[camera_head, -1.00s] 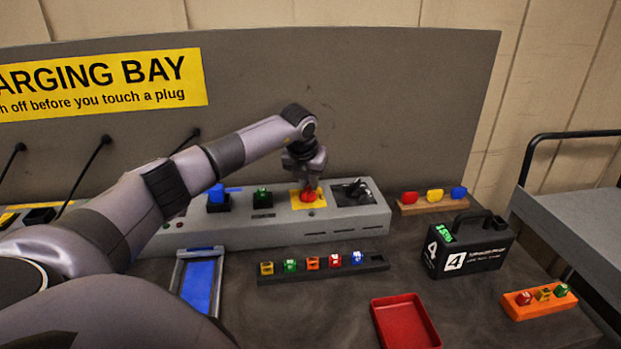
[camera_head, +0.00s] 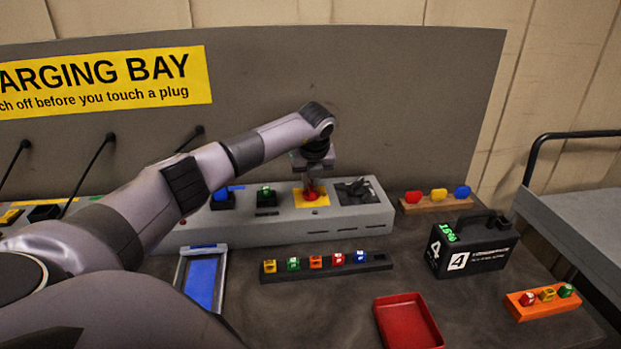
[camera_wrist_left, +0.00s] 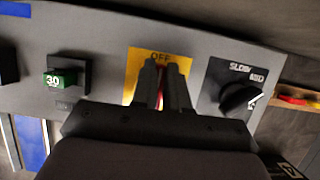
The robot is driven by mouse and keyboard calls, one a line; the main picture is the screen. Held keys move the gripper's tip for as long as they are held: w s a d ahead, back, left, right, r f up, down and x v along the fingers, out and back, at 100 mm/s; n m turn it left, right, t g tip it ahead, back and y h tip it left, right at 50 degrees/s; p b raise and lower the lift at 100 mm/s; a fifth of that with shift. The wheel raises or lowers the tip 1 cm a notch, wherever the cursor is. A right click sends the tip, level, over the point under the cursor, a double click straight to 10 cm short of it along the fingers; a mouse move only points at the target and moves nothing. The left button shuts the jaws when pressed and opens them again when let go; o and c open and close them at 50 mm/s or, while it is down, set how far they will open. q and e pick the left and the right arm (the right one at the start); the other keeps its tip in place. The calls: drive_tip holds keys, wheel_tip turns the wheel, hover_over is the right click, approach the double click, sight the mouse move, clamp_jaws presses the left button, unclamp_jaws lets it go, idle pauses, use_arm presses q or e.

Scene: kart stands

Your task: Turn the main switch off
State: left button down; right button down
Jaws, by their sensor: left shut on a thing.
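The main switch (camera_head: 310,196) is a red knob on a yellow plate (camera_head: 322,203) on the grey control box (camera_head: 290,227). In the left wrist view the yellow plate (camera_wrist_left: 135,72) reads "OFF" at its top edge, and a sliver of the red knob (camera_wrist_left: 160,100) shows between the fingers. My left gripper (camera_head: 311,184) points down over the switch. In the left wrist view its two fingers (camera_wrist_left: 163,90) are close together around the red knob, shut on it. Most of the knob is hidden by the fingers. My right gripper is not in view.
Right of the switch is a black dial (camera_head: 355,189) marked "SLOW". To its left are a green "30" block (camera_head: 265,192) and a blue piece (camera_head: 222,195). A black rack (camera_head: 335,270) of coloured plugs, a red tray (camera_head: 408,320) and a black case (camera_head: 470,247) stand in front.

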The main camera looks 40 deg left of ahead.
sight(312, 189)
use_arm(q)
drive_tip(key=c, duration=1.1)
unclamp_jaws()
drive_tip(key=shift+c, duration=0.2)
drive_tip(key=shift+b+v, duration=0.6)
drive_tip(key=shift+v, duration=3)
